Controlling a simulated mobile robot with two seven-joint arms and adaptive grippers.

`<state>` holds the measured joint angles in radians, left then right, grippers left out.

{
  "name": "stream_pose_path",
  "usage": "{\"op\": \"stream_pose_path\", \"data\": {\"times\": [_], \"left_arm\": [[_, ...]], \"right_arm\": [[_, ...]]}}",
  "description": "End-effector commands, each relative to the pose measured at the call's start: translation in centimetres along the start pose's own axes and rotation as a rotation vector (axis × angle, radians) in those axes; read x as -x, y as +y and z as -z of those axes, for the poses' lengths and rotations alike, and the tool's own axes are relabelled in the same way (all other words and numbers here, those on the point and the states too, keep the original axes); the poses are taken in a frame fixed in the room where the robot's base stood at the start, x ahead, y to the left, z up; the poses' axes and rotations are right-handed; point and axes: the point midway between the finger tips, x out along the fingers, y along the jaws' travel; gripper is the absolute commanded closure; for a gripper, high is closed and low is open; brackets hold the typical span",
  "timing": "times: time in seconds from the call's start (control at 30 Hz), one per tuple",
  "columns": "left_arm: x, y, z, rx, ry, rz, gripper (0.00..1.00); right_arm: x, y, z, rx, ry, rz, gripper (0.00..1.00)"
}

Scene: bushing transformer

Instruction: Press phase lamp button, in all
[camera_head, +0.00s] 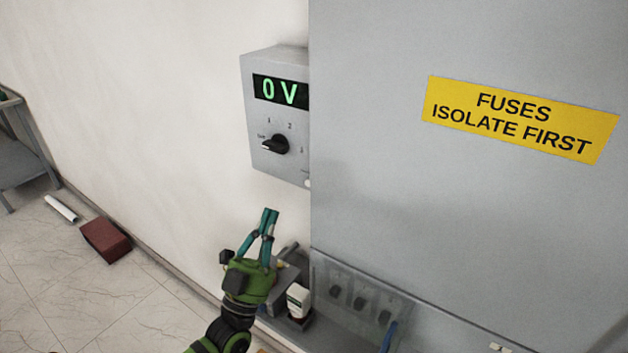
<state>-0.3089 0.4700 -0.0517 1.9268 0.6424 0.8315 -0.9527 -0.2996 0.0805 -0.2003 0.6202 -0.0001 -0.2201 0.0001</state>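A grey wall box (255,120) carries a green display (280,91) reading "0 V". Below the display is a black rotary knob (275,145) with marks 1, 2 and 3 around it. A small white round piece (308,183) shows at the box's lower right corner; I cannot tell if it is the phase lamp button. The large grey cabinet hides the box's right edge. My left gripper (268,215) points upward below the box, apart from it. Its teal fingertips are together with nothing seen between them. My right gripper is out of view.
The grey cabinet (450,220) fills the right side, with a yellow "FUSES ISOLATE FIRST" sign (520,118). A clear cover (355,300) with dark parts is below. A small white box (298,300) stands beside my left gripper. A brown block (106,240) lies on the floor.

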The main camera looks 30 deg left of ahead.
Motion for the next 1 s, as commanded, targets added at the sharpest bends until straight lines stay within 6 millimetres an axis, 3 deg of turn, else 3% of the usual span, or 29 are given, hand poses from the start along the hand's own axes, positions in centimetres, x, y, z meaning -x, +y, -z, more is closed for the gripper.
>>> {"op": "stream_pose_path", "data": {"times": [0.33, 0.77, 1.0], "left_arm": [[-0.5, 0.4, -0.4, 0.001, 0.000, -0.001, 1.00], [-4.5, 3.2, -3.2, 0.000, 0.001, -0.001, 1.00], [-5.7, 4.4, -4.4, 0.000, -0.002, -0.001, 1.00]], "right_arm": [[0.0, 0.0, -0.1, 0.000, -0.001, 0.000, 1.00], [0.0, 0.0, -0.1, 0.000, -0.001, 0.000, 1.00], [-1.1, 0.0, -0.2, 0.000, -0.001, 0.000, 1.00]]}}
